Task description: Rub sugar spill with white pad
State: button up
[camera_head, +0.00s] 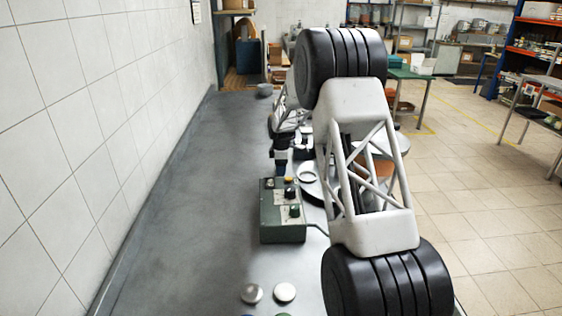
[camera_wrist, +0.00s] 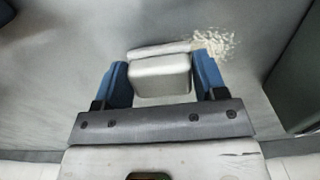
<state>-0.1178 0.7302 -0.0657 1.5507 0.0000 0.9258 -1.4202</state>
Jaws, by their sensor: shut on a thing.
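In the wrist view, my gripper (camera_wrist: 160,82) has its two blue fingers closed on the sides of the white pad (camera_wrist: 160,53), which has a grey block-like back. The sugar spill (camera_wrist: 213,42) is a pale, grainy patch on the grey surface. It lies just beyond the pad, toward the upper right, close to the right finger. Whether the pad touches the surface or the grains is hard to tell. In the head view, my arm hides much of the work area. My gripper (camera_head: 290,148) shows only partly there, and neither pad nor spill can be made out.
A green control box (camera_head: 283,212) with knobs stands on the grey bench (camera_head: 170,190). A round plate (camera_head: 312,182) sits behind it, partly hidden by my arm. Two round lids (camera_head: 268,293) lie near the front. The bench's left side along the tiled wall is clear.

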jog(key=shift+s+f, duration=0.15)
jog(key=shift+s, duration=0.5)
jog(key=shift+s+f, duration=0.15)
jog(key=shift+s, duration=0.45)
jog(key=shift+c, duration=0.3)
jog(key=shift+s, duration=2.7)
jog(key=shift+w, duration=0.45)
jog(key=shift+w+r, duration=0.15)
jog(key=shift+w, duration=0.3)
jog(key=shift+w+f, duration=0.2)
jog(key=shift+w+r, duration=0.15)
jog(key=shift+w, duration=0.1)
jog(key=shift+w+f, duration=0.25)
jog(key=shift+w, duration=0.9)
jog(key=shift+c, duration=0.3)
jog(key=shift+w+r, duration=0.25)
jog(key=shift+w, duration=0.55)
jog(key=shift+w+f, duration=0.15)
jog(key=shift+w, duration=0.55)
jog(key=shift+r, duration=4.3)
